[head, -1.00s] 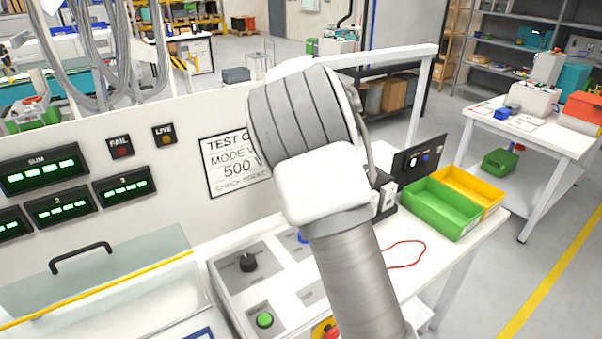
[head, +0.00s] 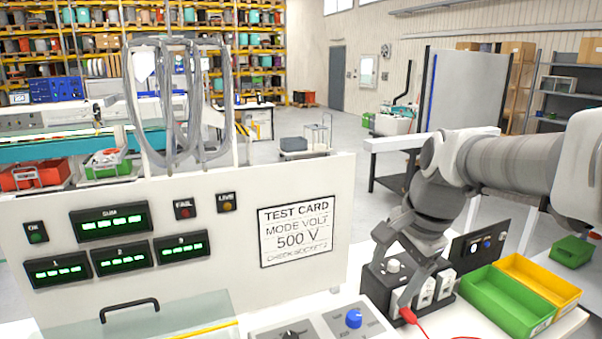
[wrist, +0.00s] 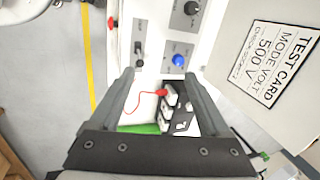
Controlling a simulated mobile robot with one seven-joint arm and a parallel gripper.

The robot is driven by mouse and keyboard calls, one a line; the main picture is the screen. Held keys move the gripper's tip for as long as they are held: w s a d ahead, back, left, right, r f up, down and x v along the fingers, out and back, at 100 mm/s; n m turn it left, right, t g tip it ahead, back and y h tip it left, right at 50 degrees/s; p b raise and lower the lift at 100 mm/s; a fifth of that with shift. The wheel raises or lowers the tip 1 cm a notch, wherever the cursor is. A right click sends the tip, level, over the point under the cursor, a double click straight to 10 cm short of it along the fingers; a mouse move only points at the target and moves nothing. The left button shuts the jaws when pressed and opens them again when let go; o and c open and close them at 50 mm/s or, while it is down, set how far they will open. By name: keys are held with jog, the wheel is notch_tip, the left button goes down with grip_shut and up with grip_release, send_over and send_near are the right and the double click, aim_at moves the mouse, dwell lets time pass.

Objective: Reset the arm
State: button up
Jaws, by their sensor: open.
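My gripper (head: 400,268) is at the right of the bench in the head view, by the black socket box (head: 377,290) with white sockets. In the wrist view my gripper (wrist: 163,74) has its two fingers wide apart with nothing gripped between them. A red plug (head: 408,315) with a red lead is at the socket box, close to one finger in the head view. The plug (wrist: 162,92) also shows between the fingers in the wrist view, at the box's edge; I cannot tell how firmly it sits.
A green bin (head: 508,300) and a yellow bin (head: 545,280) stand right of the box. The upright test panel (head: 330,235) is to the left, with a control panel with a blue knob (head: 354,318) in front. Open floor (head: 345,155) lies behind the bench.

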jog(key=s+f+n+t+h, duration=0.1)
jog(key=s+f+n+t, duration=0.1)
jog(key=s+n, duration=1)
jog(key=s, duration=0.2)
jog(key=shift+s+a+t+h, duration=0.3)
jog(key=shift+s+a, duration=0.05)
